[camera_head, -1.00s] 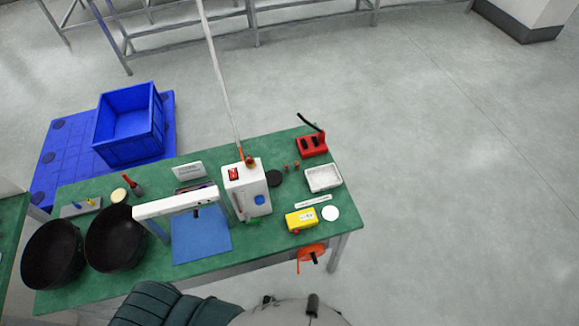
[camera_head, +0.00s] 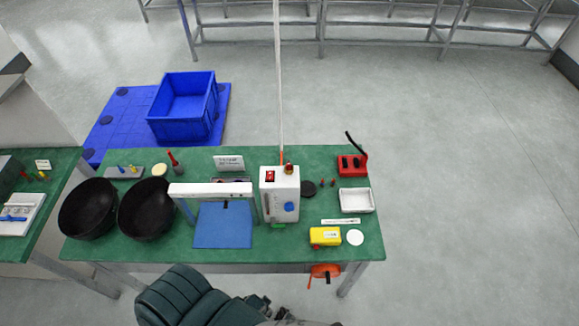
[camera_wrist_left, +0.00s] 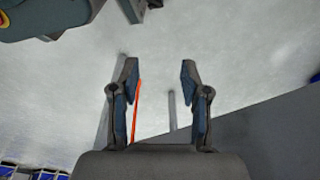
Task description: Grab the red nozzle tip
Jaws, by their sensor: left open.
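In the head view my teal arm is at the bottom edge, below the table's front, well away from the red tips. My right gripper is not in view.
The green table (camera_head: 290,250) carries two black bowls (camera_head: 88,208), a white frame over a blue mat (camera_head: 222,232), a white dispenser (camera_head: 279,194), a red stand (camera_head: 352,165), a white tray (camera_head: 357,200) and a yellow box (camera_head: 325,236). A blue crate (camera_head: 183,107) stands behind.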

